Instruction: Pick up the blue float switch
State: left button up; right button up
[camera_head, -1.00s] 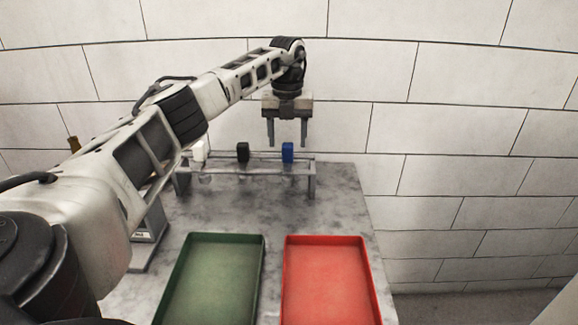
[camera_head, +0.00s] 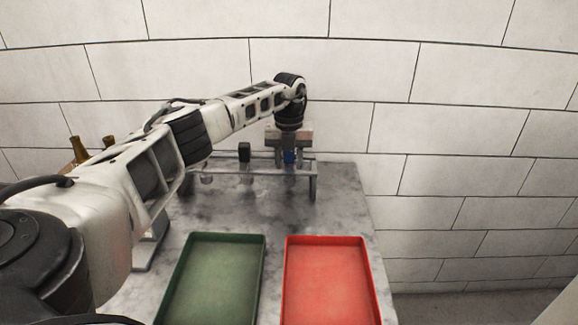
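The blue float switch (camera_head: 290,157) stands at the right end of a low metal rack (camera_head: 313,180) at the back of the table. My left gripper (camera_head: 290,164) points straight down over it, with one finger on each side of the blue body. The fingers look apart; whether they touch the switch cannot be told. The gripper body hides the top of the switch. A black float switch (camera_head: 244,151) stands further left on the same rack. My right gripper is not in view.
A green tray (camera_head: 262,262) and a red tray (camera_head: 368,275), both empty, lie at the front of the marble table (camera_head: 340,205). Brown bottle-like things (camera_head: 77,150) show behind my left arm. A white brick wall (camera_head: 470,70) stands close behind the rack.

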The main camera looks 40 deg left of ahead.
pick_arm(q)
jog(key=c, duration=0.5)
notch_tip(320, 180, up, 10)
jog(key=shift+r, duration=0.15)
jog(key=shift+r+p, duration=0.6)
jog(key=shift+p, duration=0.05)
jog(key=shift+r+p, duration=0.6)
jog(key=shift+p, duration=0.1)
jog(key=shift+r+p, duration=1.05)
jog(key=shift+p, duration=0.1)
jog(key=shift+r+p, duration=1.9)
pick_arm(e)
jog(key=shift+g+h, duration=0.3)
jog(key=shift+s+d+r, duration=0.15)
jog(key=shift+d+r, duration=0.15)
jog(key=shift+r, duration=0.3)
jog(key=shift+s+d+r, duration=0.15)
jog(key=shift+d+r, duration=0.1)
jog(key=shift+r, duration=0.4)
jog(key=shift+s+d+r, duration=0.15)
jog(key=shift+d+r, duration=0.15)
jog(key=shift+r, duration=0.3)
